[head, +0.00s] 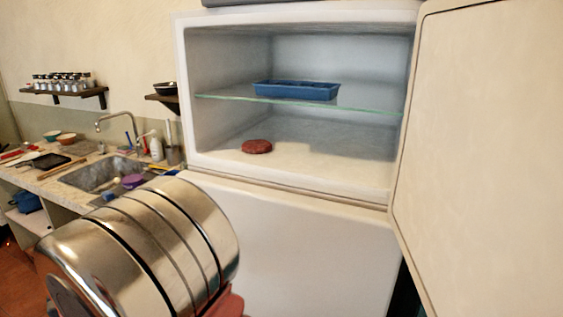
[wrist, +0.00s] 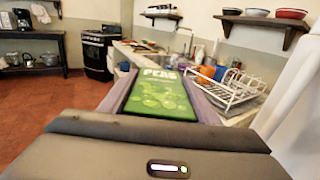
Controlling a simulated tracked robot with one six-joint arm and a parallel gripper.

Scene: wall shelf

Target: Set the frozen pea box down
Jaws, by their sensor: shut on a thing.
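The frozen pea box (wrist: 162,96) is green, with "PEAS" lettering on its face, and shows in the wrist view. My gripper (wrist: 160,88) is shut on it, with one finger along each side of the box. In the head view my arm's metal links fill the lower left, and neither the box nor the fingers can be made out there.
An open freezer (head: 290,190) holds a blue tray (head: 297,90) on a glass shelf (head: 365,104) and a dark red round item (head: 257,147) on its floor. Its door (head: 485,160) stands open at right. A sink (head: 100,174) and a dish rack (wrist: 236,90) are on the counter.

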